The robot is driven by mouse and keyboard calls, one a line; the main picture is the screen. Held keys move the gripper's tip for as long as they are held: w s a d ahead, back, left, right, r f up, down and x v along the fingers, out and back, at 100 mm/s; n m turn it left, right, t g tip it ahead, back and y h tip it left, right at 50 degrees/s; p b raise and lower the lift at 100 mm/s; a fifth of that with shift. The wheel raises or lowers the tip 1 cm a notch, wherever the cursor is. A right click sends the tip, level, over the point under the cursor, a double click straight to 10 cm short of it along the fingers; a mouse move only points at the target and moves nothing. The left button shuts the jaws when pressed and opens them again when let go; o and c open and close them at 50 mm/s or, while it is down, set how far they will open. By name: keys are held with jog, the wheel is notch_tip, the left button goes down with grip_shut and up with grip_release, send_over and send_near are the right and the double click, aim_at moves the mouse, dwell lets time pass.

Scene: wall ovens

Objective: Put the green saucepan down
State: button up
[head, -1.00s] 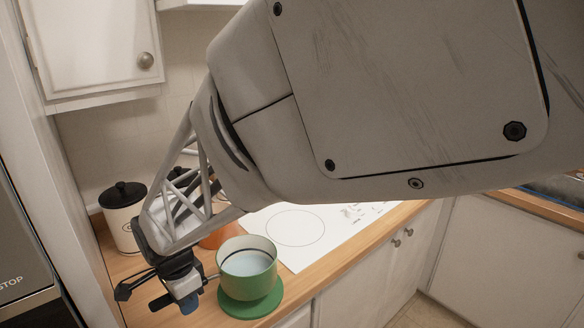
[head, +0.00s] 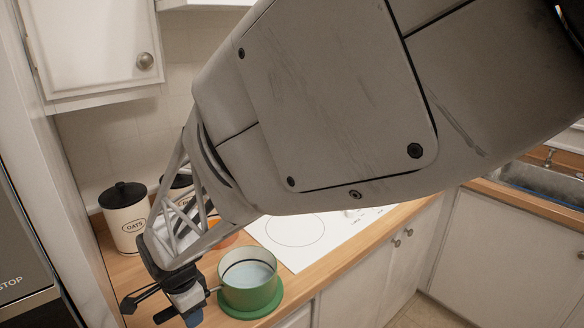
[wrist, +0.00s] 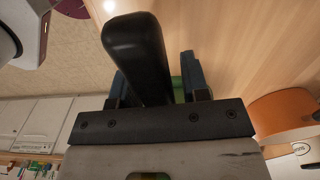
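The green saucepan (head: 250,296) is upright, with a pale interior, at the counter's front left. It sits over a round green mat (head: 252,314) and seems to touch it, though a small gap cannot be ruled out. Its black handle (head: 139,297) points left, and shows large in the wrist view (wrist: 138,48). My gripper (head: 194,316) is left of the pan, shut on the handle. In the wrist view its blue fingers (wrist: 158,80) stand either side of the handle's line, with a bit of green between them. The exact grip is partly hidden by the handle.
An OATS canister (head: 124,222) and another canister stand behind, by the wall. An orange item (head: 228,240) is behind the pan, partly hidden by my arm. A white hob (head: 300,232) lies to the right. The counter's front edge is close to the mat.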

jog(key=shift+o, duration=0.6)
jog(key=shift+r, duration=0.1)
notch_tip(320, 180, up, 12)
jog(key=shift+r, duration=0.1)
dwell(0.3)
dwell(0.5)
jog(key=w+d+r+n+t, duration=0.1)
jog(key=d+r+n, duration=0.1)
jog(key=d, duration=1)
jog(key=w+d+r+n, duration=0.1)
jog(key=d+r, duration=0.1)
jog(key=d, duration=1)
jog(key=s+d+n, duration=0.1)
jog(key=s+d, duration=0.2)
jog(key=d, duration=0.3)
jog(key=s+d+n+t, duration=0.1)
jog(key=s+d+n, duration=0.1)
jog(key=s+d, duration=0.2)
jog(key=s+d+f+n, duration=0.1)
jog(key=s+d, duration=0.2)
jog(key=d, duration=0.7)
jog(key=shift+s+n+t, duration=0.3)
jog(key=shift+s+n, duration=0.05)
jog(key=shift+n, duration=0.05)
